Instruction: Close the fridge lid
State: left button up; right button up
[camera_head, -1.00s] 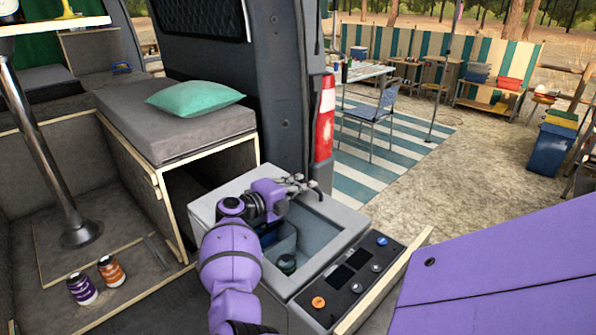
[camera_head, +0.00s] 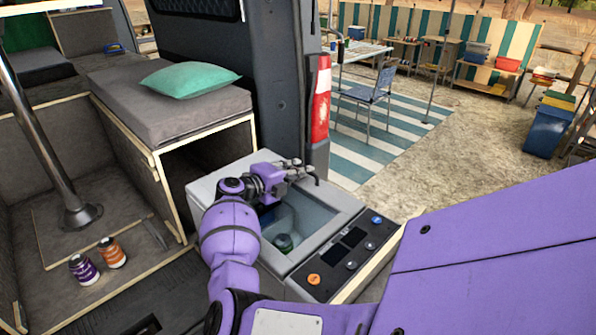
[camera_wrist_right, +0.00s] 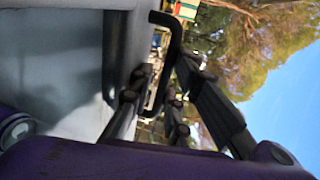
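The fridge (camera_head: 338,246) is a grey box with its inside exposed and a green-topped item (camera_head: 283,243) in it. A pale grey panel (camera_head: 207,190), probably part of the lid, shows on its left side; my right arm covers much of this area. My right gripper (camera_head: 300,168) is at the fridge's far edge, beside a black bent handle (camera_head: 315,178). In the right wrist view, the gripper's fingers (camera_wrist_right: 165,85) are apart, with the black handle (camera_wrist_right: 176,45) between or just beyond them. Contact cannot be told. My left gripper is not in view.
A control panel (camera_head: 350,255) with knobs runs along the fridge's right side. A bench with a green pillow (camera_head: 190,78) stands behind left, and the van's dark pillar (camera_head: 282,90) rises close behind the fridge. Two cans (camera_head: 112,252) stand on the floor at left.

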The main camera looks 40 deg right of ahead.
jog(key=shift+a+f, duration=0.1)
jog(key=shift+f, duration=0.1)
jog(key=v, duration=1.2)
jog(key=shift+r, duration=0.2)
